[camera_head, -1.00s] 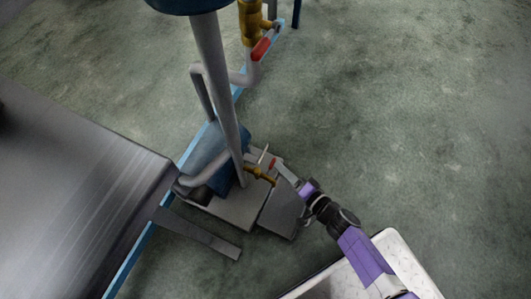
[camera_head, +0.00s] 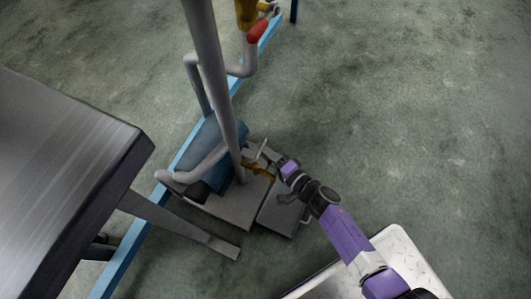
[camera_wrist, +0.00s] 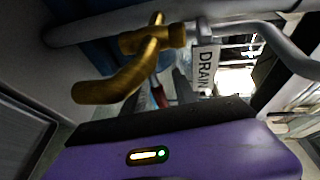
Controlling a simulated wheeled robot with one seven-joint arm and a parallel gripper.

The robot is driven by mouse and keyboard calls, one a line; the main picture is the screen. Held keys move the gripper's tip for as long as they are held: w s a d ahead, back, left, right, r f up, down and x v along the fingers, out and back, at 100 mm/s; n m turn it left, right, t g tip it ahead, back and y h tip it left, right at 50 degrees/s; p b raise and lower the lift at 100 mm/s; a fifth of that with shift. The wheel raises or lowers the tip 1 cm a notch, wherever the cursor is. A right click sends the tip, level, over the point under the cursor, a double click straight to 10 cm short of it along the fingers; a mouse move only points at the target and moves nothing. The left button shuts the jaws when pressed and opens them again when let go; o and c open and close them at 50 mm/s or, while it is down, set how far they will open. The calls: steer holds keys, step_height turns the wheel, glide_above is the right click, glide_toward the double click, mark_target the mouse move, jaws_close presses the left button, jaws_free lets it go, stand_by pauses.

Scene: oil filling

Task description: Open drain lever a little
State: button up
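The brass drain valve (camera_head: 258,169) is low on the grey pipework, under the long sloping pipe. It also shows large in the wrist view (camera_wrist: 150,45), with a bent brass spout. A sign reading DRAIN (camera_wrist: 205,68) hangs beside it. A small part of the red drain lever (camera_wrist: 159,96) shows below the valve, between my fingers. My gripper (camera_wrist: 157,98) appears open, its grey fingers apart around the lever; whether they touch it is unclear. In the head view my gripper (camera_head: 273,163) is right at the valve and hides the red lever.
A grey metal tabletop (camera_head: 60,170) stands at the left. A blue frame rail (camera_head: 130,250) runs diagonally along the floor. Another brass valve with a red handle (camera_head: 257,32) is higher up. Grey plates (camera_head: 280,212) lie beneath the drain valve. The floor at right is clear.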

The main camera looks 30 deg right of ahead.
jaws_close()
stand_by(1.4)
